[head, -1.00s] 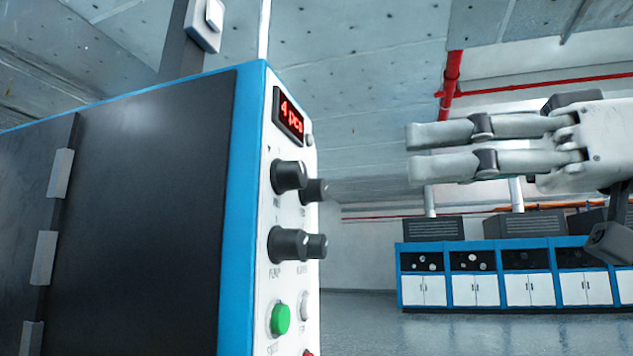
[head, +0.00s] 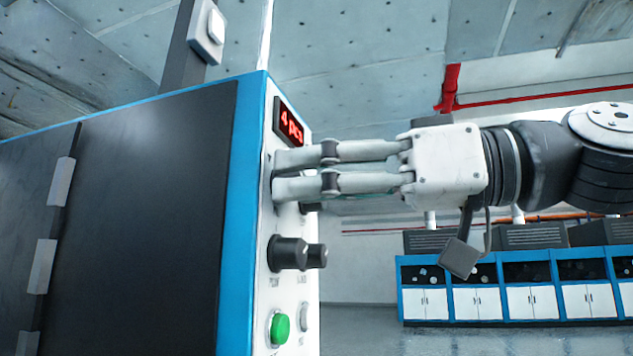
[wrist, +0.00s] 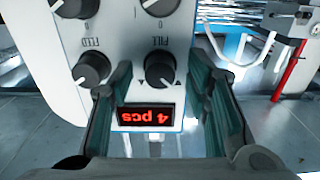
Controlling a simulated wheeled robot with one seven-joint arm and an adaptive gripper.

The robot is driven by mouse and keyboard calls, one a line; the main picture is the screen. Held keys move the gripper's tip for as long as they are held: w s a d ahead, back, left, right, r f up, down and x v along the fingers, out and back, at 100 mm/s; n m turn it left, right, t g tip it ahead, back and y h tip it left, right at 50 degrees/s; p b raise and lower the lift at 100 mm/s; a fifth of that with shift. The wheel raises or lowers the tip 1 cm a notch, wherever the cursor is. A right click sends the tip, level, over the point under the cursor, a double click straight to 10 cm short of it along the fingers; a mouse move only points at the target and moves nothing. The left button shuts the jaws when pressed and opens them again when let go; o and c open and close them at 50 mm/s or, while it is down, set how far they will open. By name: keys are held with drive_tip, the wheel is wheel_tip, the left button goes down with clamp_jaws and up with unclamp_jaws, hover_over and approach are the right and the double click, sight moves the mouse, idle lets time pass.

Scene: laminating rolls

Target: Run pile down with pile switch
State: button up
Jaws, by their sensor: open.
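The white control panel (head: 257,232) has a red display (head: 288,123) reading "4 pcs". My gripper (head: 278,173) is open at the upper knobs, which it mostly hides in the head view. In the wrist view, which shows the panel upside down, the black knob (wrist: 160,70) closest to the display (wrist: 146,116) lies between the two fingers of my gripper (wrist: 163,78). It has small triangle marks beside it; its label is too small to read surely. The fingers straddle the knob with a gap visible; contact cannot be told.
Another black knob (wrist: 92,70) sits close beside one finger. Lower knobs (head: 288,253) and a green button (head: 279,328) are below on the panel. A dark cabinet door (head: 150,215) is at left. Blue-framed cabinets (head: 500,300) stand far behind, with open floor between.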

clamp_jaws()
drive_tip(key=m+b, duration=0.4)
drive_tip(key=m, duration=0.4)
drive_tip(key=shift+m, duration=0.3)
idle(0.5)
unclamp_jaws()
